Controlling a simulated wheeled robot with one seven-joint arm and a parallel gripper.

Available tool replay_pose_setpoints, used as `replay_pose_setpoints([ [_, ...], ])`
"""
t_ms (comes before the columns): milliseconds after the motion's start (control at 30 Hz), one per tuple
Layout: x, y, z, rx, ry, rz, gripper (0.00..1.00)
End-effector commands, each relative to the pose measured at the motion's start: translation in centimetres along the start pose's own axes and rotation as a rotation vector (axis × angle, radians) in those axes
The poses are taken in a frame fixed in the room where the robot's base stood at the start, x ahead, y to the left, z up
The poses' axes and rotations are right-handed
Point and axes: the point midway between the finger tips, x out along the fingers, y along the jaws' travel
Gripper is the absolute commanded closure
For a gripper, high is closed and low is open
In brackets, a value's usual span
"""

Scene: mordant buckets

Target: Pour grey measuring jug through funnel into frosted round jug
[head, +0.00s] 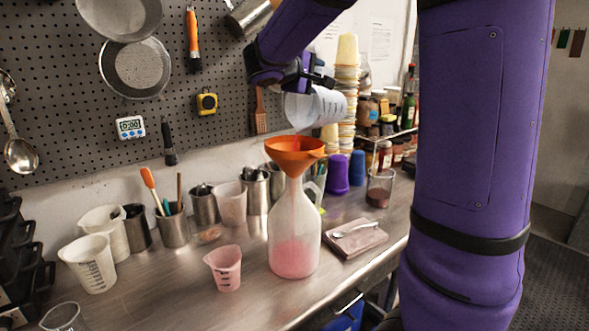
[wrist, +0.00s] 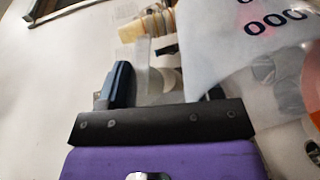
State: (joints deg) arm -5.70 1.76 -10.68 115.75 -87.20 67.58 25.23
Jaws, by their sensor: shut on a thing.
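My gripper (head: 308,78) is shut on the grey measuring jug (head: 322,106), a pale translucent jug with dark markings. It is tilted far over, its mouth down to the left above the orange funnel (head: 295,150). The wrist view shows the measuring jug's marked wall (wrist: 235,50) at the upper right, beside the gripper (wrist: 165,90). The funnel sits upright in the neck of the frosted round jug (head: 294,225), which stands on the bench with pink contents in its lower part. I cannot make out a stream or what is left inside the measuring jug.
A small pink-tinted measuring cup (head: 225,268) stands left of the frosted jug. A spoon lies on a folded cloth (head: 356,238) to its right. The front-left bench is mostly clear.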

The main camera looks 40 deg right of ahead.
Motion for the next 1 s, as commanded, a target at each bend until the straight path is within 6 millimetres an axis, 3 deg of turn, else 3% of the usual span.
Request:
replay_pose_setpoints([
  [700, -0.3, 0.1, 0.0, 0.000, -0.001, 0.021, 0.88],
  [900, 4.0, -0.2, 0.1, 0.006, -0.005, -0.165, 0.88],
  [1000, 5.0, -0.9, 0.1, 0.005, -0.004, -0.255, 0.88],
])
